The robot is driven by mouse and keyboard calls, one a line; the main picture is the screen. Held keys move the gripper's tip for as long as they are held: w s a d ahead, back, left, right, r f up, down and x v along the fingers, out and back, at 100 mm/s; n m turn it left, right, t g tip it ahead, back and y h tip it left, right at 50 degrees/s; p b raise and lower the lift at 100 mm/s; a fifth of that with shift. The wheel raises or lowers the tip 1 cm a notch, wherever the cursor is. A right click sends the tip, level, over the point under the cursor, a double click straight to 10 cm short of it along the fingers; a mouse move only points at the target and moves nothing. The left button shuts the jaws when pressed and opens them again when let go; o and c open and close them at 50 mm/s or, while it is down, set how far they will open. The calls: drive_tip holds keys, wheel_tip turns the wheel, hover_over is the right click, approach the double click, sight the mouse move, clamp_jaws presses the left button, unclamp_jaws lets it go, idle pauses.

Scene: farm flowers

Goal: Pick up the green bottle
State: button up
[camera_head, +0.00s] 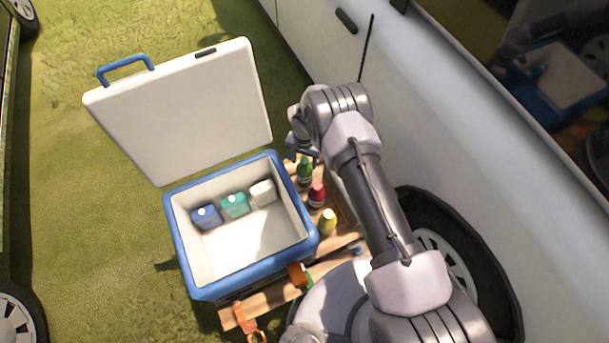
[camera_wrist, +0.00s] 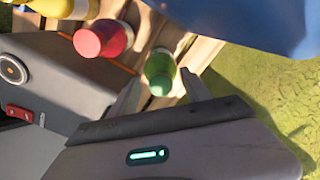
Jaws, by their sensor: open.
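The green bottle (camera_head: 304,171) stands on the wooden slats to the right of the cooler, at the back of a short row of bottles. In the wrist view the green bottle (camera_wrist: 159,70) is seen from above, between the tips of my two fingers. My gripper (camera_wrist: 161,82) is open and empty, with one finger on each side of the bottle in the picture. I cannot tell whether either finger touches it. In the head view my gripper is mostly hidden by my wrist, just behind the bottle.
A red bottle (camera_head: 317,194) and a yellow bottle (camera_head: 327,221) stand in front of the green one. The blue and white cooler (camera_head: 180,249) is close on the left, its lid open, with three small containers inside. A white vehicle (camera_head: 390,100) closes off the right.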

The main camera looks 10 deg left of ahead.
drive_tip(key=shift+f, duration=0.25)
clamp_jaws()
idle(1.2)
